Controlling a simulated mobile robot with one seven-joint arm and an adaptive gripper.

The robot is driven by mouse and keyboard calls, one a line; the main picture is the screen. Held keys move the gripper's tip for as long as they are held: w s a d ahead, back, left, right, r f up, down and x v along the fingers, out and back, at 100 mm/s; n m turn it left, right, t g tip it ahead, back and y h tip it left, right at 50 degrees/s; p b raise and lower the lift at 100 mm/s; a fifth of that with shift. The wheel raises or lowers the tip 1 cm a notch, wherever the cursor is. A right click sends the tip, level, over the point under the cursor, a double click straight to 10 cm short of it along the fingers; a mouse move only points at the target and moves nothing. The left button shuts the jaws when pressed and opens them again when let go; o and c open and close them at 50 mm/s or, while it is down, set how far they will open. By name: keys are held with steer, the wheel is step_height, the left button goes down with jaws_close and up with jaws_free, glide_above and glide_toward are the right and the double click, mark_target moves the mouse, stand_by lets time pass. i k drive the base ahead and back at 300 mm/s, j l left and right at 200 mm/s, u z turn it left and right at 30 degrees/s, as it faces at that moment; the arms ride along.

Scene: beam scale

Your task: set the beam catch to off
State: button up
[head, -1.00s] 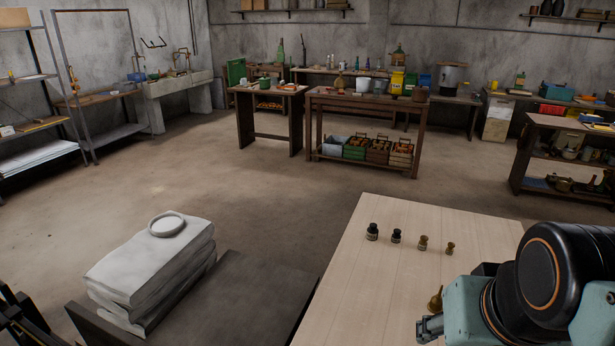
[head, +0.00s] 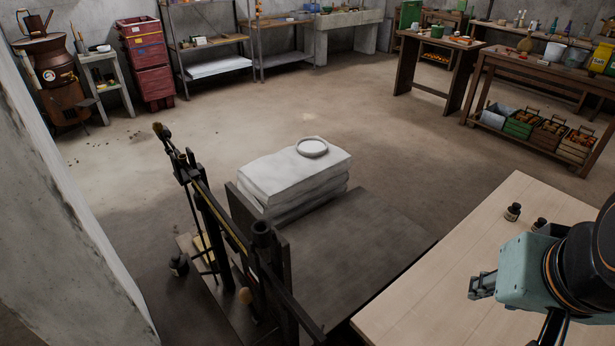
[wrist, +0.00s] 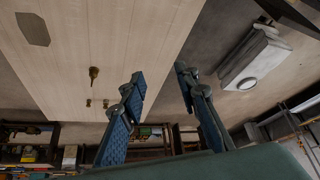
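The beam scale (head: 215,215) stands at lower centre-left in the head view, a dark upright frame with a long beam slanting down to the right. Its dark platform (head: 350,245) carries a stack of pale sacks (head: 290,180).
The pale wooden table (head: 440,270) lies right of the platform, with small dark weights (head: 513,212) on it. A brass weight (wrist: 93,73) shows in the wrist view. A concrete wall (head: 55,210) stands close at left. Floor behind the sacks is clear.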

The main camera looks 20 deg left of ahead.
mark_target(246, 295)
steer(key=j+u, duration=0.1)
steer(key=u, duration=1.65)
steer(key=j+z, duration=0.3)
steer(key=j, duration=0.15)
steer(key=i+j+z, duration=0.25)
steer(key=j+z, duration=0.2)
steer(key=k+l, duration=0.1)
steer(key=l, duration=0.2)
steer(key=k+l, duration=0.1)
steer(key=l, duration=0.2)
steer(key=k+l, duration=0.1)
steer(key=l, duration=0.2)
steer(key=u, duration=0.65)
